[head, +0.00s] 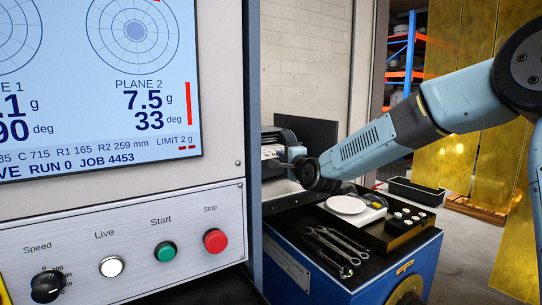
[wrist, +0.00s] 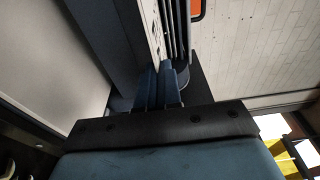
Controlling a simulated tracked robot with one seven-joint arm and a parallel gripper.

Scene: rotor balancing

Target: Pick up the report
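I cannot pick out the report with certainty. In the head view a small whitish patch (head: 271,152) shows at a dark machine (head: 277,137) just past the cabinet edge; it may be paper. My gripper (head: 286,157) reaches left toward that machine, close to the patch, and is mostly hidden by my wrist. In the wrist view my gripper's blue fingers (wrist: 160,88) lie close together beyond the dark palm. A pale strip with dark marks (wrist: 149,22) stands beyond them.
The control cabinet (head: 130,185) with its screen fills the left. A blue cart (head: 305,262) below my arm holds several wrenches (head: 338,245), a white disc (head: 346,204) and small weights (head: 409,215). A black tray (head: 416,191) is behind.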

